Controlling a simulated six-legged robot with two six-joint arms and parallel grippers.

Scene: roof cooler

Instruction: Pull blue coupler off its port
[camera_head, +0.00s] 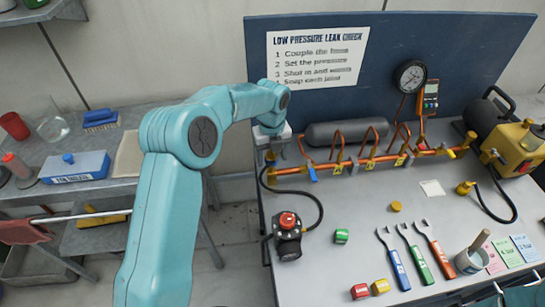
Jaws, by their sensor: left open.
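My left gripper (272,155) points down at the left end of the copper manifold (345,161). Its fingers are open, with the hose end close below or between them; I cannot tell whether they touch. A small blue part (312,174) hangs from the manifold to the right; I cannot tell whether it is the coupler or a valve lever. No blue coupler shows clearly at the gripper, which hides part of that end. A black hose (320,208) loops from there to a black regulator with a red knob (288,222). My right gripper's jaws do not show.
A grey cylinder (345,132) lies behind the manifold. A gauge (410,76) is on the blue board (470,50). The bench's middle is mostly clear. A side table (90,190) stands left.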

